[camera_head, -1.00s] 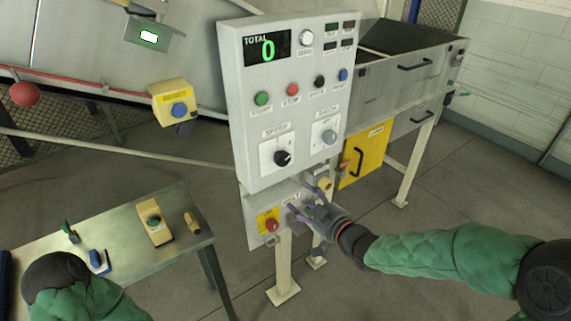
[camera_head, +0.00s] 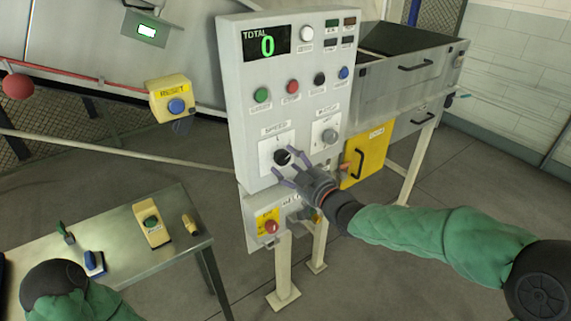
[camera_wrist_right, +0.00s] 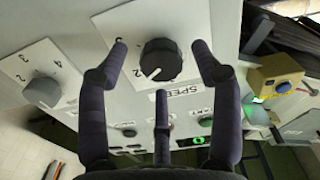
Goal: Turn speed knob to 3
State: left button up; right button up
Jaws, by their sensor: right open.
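The speed knob (camera_head: 282,157) is a black round knob on a white plate low on the grey control panel (camera_head: 245,100). In the right wrist view the speed knob (camera_wrist_right: 160,60) sits between the spread fingers, with a white pointer line on its face. My right gripper (camera_head: 287,170) is open in front of the knob, its fingers to either side; I cannot tell whether they touch it. It also shows in the right wrist view (camera_wrist_right: 162,65). My left arm shows at the lower left, but its gripper is out of view.
A grey knob (camera_head: 329,137) is right of the speed knob, with several coloured buttons above. A red stop button (camera_head: 271,227) is below. A metal table (camera_head: 185,215) at the left holds small objects. A yellow door (camera_head: 375,150) stands to the right.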

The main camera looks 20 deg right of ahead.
jog(key=shift+x, duration=1)
jog(key=c, duration=1.1)
jog(key=shift+c, duration=0.2)
